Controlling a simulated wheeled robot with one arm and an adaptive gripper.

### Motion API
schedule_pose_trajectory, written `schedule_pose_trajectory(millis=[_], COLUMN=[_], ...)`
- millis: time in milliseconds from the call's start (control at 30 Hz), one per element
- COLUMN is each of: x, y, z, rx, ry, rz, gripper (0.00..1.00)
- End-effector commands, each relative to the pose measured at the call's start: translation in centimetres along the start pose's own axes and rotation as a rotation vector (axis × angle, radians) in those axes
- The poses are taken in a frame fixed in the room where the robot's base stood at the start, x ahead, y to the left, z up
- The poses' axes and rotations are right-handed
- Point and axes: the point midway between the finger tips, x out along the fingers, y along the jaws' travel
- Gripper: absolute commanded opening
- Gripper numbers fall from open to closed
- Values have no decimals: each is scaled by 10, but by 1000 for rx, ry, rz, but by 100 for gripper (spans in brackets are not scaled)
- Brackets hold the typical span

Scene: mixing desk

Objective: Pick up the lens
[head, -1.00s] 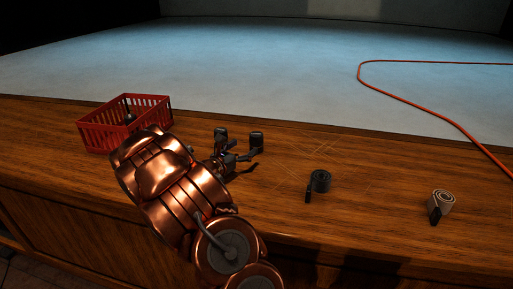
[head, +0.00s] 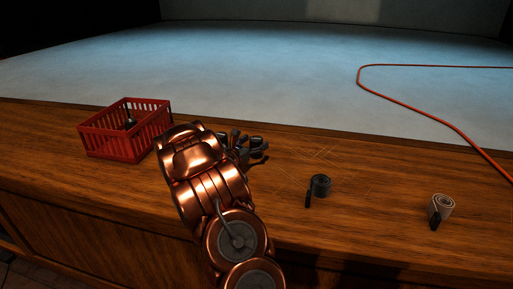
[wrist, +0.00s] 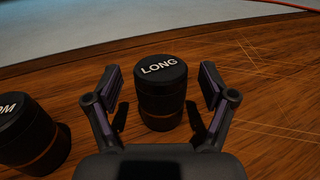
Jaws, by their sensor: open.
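In the wrist view a black cylindrical lens (wrist: 160,98) with "LONG" on its cap stands upright on the wooden desk. My gripper (wrist: 162,88) is open, with one finger on each side of this lens and a gap showing on both sides. A second black lens (wrist: 28,132), its cap text cut off to "OM", stands at the left edge of the wrist view. In the head view my gripper (head: 250,148) is low over the desk, and my arm hides much of it. I cannot clearly tell the lenses apart from the fingers there.
A red basket (head: 110,147) with a dark object inside stands left of my arm. A dark rolled strap (head: 320,185) and a pale rolled strap (head: 442,207) lie to the right on the desk (head: 385,190). An orange cable (head: 415,105) runs across the pale floor behind.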

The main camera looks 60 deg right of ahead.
Motion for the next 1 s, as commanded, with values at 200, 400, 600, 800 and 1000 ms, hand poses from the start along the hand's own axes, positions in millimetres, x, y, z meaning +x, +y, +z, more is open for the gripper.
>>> schedule_pose_trajectory(millis=[200,400,600,800,1000], x=[0,-1,-1,-1,-1], y=[0,0,0,0,0], z=[0,0,0,0,0], rx=[0,1,0,1,0], ry=[0,0,0,0,0], rz=[0,0,0,1,1], gripper=[72,51,31,10,3])
